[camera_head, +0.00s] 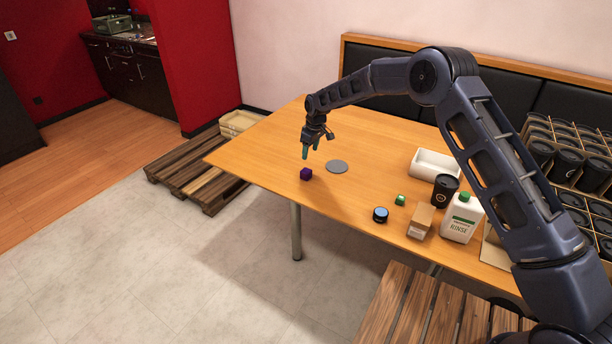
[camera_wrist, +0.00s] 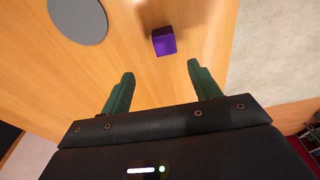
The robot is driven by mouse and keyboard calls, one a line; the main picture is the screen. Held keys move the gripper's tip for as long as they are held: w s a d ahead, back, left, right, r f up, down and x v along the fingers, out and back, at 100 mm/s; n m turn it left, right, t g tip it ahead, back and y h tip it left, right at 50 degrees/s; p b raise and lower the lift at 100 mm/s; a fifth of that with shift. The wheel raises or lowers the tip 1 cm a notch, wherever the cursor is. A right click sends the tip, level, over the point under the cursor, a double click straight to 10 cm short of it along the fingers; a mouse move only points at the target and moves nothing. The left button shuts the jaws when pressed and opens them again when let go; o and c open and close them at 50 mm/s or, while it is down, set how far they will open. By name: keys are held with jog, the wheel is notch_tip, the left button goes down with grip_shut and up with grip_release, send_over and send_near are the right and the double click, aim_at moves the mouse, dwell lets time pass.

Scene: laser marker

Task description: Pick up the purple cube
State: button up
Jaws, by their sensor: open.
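The purple cube (camera_head: 306,174) sits on the wooden table (camera_head: 255,150) near its front left edge, close to a grey disc (camera_head: 337,167). In the wrist view the cube (camera_wrist: 164,41) lies beyond the fingertips, roughly between their lines and a little right of centre. My gripper (camera_head: 311,153) is above the table over the cube's area, pointing down. Its green fingers are apart with nothing between them, as the wrist view of my gripper (camera_wrist: 158,78) shows. The cube is clear of both fingers.
The table's left part is clear.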

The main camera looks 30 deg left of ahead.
aim_at(306, 171)
jog(key=shift+s+a+f, duration=0.3)
jog(key=shift+a+f, duration=0.05)
jog(key=shift+f, duration=0.3)
jog(key=f, duration=0.5)
jog(key=shift+a, duration=0.3)
jog(key=shift+s+a+f, duration=0.1)
jog(key=shift+s+f, duration=0.05)
jog(key=shift+f, duration=2.5)
jog(key=c, duration=1.2)
jog(key=shift+o, duration=0.2)
jog(key=shift+r, duration=0.15)
